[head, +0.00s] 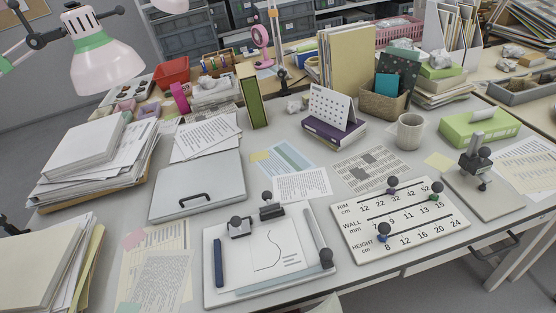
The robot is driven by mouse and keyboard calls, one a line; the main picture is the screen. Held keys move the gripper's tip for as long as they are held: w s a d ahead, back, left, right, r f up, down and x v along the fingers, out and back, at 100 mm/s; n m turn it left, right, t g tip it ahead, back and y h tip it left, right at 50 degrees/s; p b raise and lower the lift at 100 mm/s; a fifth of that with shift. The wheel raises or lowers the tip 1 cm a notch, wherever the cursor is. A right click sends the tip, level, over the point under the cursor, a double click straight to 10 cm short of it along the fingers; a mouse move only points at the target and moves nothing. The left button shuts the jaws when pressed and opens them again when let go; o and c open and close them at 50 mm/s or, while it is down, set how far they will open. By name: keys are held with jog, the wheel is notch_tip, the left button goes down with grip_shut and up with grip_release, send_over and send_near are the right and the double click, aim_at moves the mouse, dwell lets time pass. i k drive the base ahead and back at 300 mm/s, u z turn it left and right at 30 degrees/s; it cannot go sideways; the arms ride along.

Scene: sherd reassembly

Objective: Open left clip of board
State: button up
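The board (214,296) lies on the table at the lower middle, with a paper (280,240) on it that bears a drawn curve. At its top edge sit two clips. The left clip (239,228) has a pale metal body and a dark round knob. The right clip (271,210) is dark with a similar knob and stands a little farther back. I cannot tell whether either clip is open or pressing on the paper. My gripper is not recognisable in this view.
A dark blue pen-like bar (218,263) lies at the board's left, and a clear strip (316,236) with a dark knob (326,258) at its right. Papers and a grey case (198,187) are close by.

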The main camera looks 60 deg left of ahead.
aim_at(239, 228)
jog(key=k, duration=1.7)
jog(key=u, duration=0.6)
jog(key=i, duration=1)
jog(key=z, duration=0.05)
